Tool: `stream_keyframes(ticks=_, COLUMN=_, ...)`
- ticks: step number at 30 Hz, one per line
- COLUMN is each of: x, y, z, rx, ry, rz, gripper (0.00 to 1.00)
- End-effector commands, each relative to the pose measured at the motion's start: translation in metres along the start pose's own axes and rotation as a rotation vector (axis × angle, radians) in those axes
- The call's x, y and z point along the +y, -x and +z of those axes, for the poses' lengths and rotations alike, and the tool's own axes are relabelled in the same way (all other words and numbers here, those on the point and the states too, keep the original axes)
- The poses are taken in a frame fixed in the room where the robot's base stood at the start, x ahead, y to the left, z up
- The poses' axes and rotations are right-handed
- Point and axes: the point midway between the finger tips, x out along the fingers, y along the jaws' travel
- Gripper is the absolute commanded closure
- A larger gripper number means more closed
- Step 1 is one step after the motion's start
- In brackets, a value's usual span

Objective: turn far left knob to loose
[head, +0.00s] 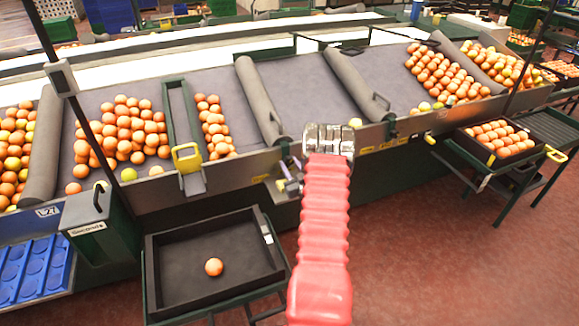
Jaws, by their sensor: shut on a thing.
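My gripper (328,140) is at the end of my red-sleeved arm, at the front edge of the sorting table (232,178). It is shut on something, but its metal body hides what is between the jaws. I cannot tell whether this is a knob. Just left of my gripper, small purple and grey fittings (289,184) stick out from the table's front panel. They are too small to tell which is the far left knob or how it is set.
A black tray (165,290) with one orange (214,267) stands below the table at left. Blue trays (35,265) and a green bin (100,230) are farther left. A crate of oranges (538,155) is at right. Red floor (430,250) is clear at right.

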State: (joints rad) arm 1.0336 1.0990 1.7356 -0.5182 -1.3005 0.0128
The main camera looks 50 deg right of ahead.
Motion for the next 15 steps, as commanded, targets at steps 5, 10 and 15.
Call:
stream_keyframes(ticks=5, x=-0.0013, y=-0.0023, z=-0.0027, rx=0.006, ry=0.171, rz=-0.003, gripper=0.90)
stream_keyframes(ticks=10, x=-0.0012, y=-0.0023, z=-0.0027, rx=0.007, ry=0.332, rz=-0.003, gripper=0.90)
stream_keyframes(ticks=15, x=-0.0010, y=-0.0023, z=-0.0026, rx=0.008, ry=0.491, rz=-0.002, gripper=0.90)
